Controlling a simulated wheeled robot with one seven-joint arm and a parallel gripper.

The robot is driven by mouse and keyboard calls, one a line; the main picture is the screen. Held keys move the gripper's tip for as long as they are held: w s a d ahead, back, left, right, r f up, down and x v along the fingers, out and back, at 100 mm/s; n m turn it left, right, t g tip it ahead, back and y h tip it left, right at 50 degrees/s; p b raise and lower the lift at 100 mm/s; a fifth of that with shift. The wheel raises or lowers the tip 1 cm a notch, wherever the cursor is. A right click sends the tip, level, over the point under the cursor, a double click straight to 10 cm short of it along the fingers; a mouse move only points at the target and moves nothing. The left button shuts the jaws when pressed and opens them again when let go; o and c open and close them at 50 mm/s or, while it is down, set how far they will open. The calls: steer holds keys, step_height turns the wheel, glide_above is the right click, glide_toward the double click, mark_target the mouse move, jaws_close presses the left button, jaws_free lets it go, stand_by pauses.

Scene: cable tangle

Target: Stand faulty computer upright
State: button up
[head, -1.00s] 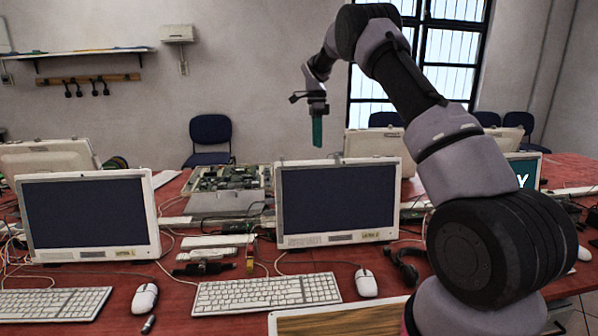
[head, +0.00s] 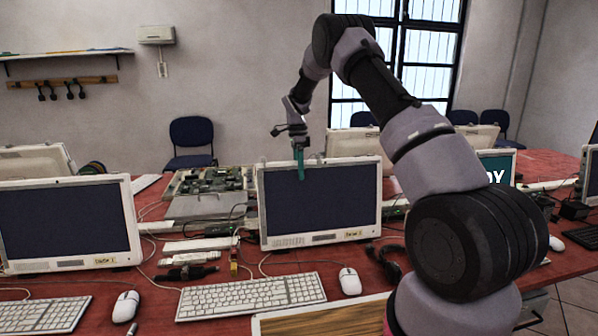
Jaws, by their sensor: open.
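A computer (head: 212,205) lies flat and opened on the table in the head view, left of centre, with green circuit boards showing. No label marks it as the faulty one, so I cannot tell for sure. A white-framed all-in-one monitor (head: 318,203) stands upright to its right, with a dark screen. My gripper (head: 299,165) points down with teal fingers at the monitor's top edge. Its fingertips overlap the upper screen in the picture; whether they touch it I cannot tell. It is open, and nothing shows held in it.
A second dark monitor (head: 65,222) stands at left. Keyboards (head: 250,296), mice (head: 349,281) and loose cables crowd the red table (head: 165,310). A lit screen (head: 496,168) shows letters at right. More monitors stand behind. Little table is clear.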

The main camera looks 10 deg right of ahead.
jaws_close()
steer(key=shift+r, duration=0.1)
stand_by(1.2)
